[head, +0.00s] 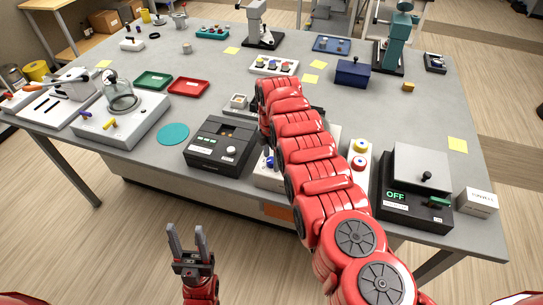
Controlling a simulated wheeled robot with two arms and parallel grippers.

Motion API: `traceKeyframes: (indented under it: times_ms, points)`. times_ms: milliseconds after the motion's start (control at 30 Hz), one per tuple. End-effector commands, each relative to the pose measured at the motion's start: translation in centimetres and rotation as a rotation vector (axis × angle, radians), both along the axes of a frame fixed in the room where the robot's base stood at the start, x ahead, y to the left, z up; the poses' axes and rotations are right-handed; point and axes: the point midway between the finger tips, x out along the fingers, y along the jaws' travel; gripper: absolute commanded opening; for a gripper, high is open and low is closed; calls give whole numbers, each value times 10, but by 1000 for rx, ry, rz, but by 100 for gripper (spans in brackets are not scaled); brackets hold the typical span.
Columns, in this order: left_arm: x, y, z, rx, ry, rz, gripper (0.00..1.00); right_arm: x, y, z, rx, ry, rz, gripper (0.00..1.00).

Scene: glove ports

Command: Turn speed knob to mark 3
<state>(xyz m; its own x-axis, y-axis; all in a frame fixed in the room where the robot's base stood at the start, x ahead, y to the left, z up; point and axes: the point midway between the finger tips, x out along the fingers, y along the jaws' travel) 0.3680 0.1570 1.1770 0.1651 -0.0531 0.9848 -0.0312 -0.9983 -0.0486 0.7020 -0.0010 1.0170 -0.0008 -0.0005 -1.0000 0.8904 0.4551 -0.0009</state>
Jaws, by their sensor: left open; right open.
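A black box-shaped device (222,145) stands near the table's front edge, with a pale round knob (231,152) on its sloped front. A white device (268,178) with a blue knob (269,161) stands to its right, largely hidden by my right arm. I cannot tell which knob is the speed knob, and no mark 3 is readable. My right gripper (266,140) is mostly hidden behind its own red arm, near the white device; contact cannot be seen. My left gripper (187,243) is open and empty, in front of the table, apart from everything.
A glass-domed device (120,112), green tray (154,81) and red tray (188,86) lie left. A button box (360,157) and a black device reading OFF (414,192) stand right. A button panel (274,65) and blue box (352,73) stand behind. The table's middle right is clear.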

Motion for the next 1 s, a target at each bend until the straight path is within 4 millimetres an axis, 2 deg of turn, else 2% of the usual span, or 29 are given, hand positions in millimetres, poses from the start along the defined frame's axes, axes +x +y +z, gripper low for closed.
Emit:
traceKeyframes:
  times_ms: [200,600,1000]
  points:
    - [0,0,0,0,0,0,50,0,0,0,0,-1,-1,70]
    - [0,0,0,0,0,0,50,0,0,0,0,-1,-1,0]
    - [0,0,0,0,0,0,50,0,0,0,0,-1,-50,0]
